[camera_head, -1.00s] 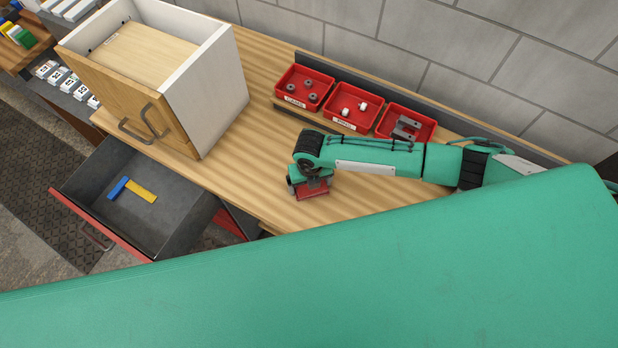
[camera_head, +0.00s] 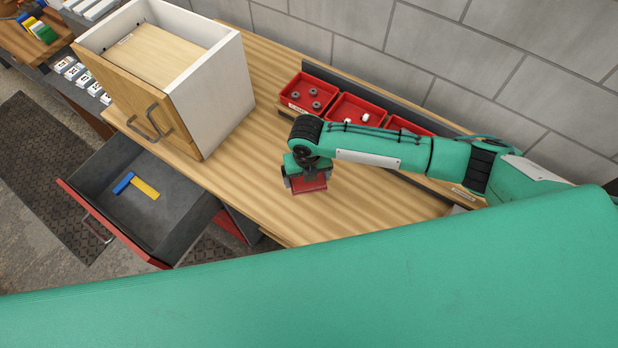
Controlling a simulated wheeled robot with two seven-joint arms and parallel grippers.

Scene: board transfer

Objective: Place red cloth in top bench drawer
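The red cloth (camera_head: 312,186) shows as a small dark red folded piece under my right gripper (camera_head: 306,180), over the wooden bench top. The arm comes in from the right, and the gripper is shut on the cloth, with its fingers partly covering it. I cannot tell how high the cloth is above the bench. The top bench drawer (camera_head: 185,215) is pulled open below the bench at the left, with a red front and grey inside. A blue and yellow tool (camera_head: 145,188) lies in it. My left gripper is not in view.
A white cabinet with a wooden door (camera_head: 215,95) stands on the bench (camera_head: 250,190) at left. Red bins (camera_head: 300,104) with small parts line the back, partly behind my arm. The bench between cabinet and gripper is clear. My green body covers the bottom.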

